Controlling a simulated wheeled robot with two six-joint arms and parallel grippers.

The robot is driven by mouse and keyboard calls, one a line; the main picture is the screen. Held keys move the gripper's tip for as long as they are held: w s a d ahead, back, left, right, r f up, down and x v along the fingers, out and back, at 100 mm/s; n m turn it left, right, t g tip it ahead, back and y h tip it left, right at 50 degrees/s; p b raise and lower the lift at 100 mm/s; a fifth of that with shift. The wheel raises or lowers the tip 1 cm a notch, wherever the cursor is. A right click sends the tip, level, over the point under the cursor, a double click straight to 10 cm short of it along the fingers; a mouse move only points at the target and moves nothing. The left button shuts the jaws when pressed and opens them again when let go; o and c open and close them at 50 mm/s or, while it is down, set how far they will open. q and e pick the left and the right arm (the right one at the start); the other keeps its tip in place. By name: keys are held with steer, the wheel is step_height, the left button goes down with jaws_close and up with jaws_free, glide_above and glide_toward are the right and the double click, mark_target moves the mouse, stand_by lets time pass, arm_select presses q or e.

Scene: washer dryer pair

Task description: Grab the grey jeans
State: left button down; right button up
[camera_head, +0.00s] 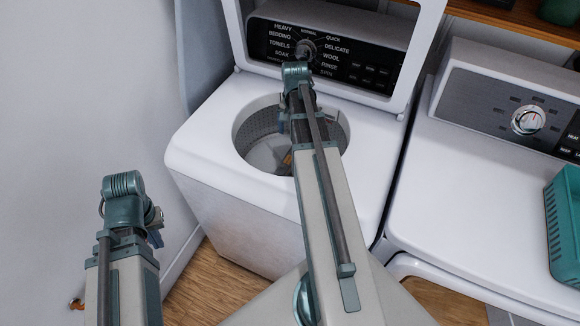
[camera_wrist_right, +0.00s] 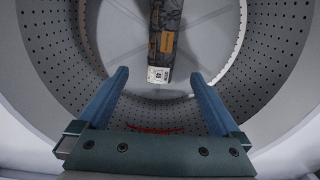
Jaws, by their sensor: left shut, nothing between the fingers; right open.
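The grey jeans (camera_wrist_right: 168,22) lie in the washer drum, dark grey with a tan patch and a white label at the near end. A small part of the jeans (camera_head: 286,162) shows in the head view beside my right arm. My right gripper (camera_wrist_right: 158,74) is open inside the drum opening, its fingers pointing down towards the jeans. The label end shows between the fingertips in the picture; I cannot tell the remaining distance. In the head view my right arm mostly hides this gripper. My left gripper (camera_head: 155,228) is shut and empty, left of the washer.
The top-loading washer (camera_head: 210,150) has its lid raised, and its perforated drum (camera_wrist_right: 285,70) surrounds my right gripper. A dryer (camera_head: 480,190) stands at the right with a teal basket (camera_head: 563,225) on top. A wall (camera_head: 70,90) is at the left.

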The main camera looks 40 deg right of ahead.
mark_target(291, 159)
step_height(291, 159, down, 9)
steer(key=b, duration=0.8)
steer(key=shift+a+r+b, duration=0.1)
steer(key=shift+b, duration=0.25)
steer(key=shift+r, duration=0.1)
steer(key=f+b, duration=0.2)
steer(key=a+f+b, duration=0.1)
steer(key=f+b, duration=0.2)
steer(key=shift+f, duration=0.2)
steer(key=shift+r, duration=0.1)
jaws_close()
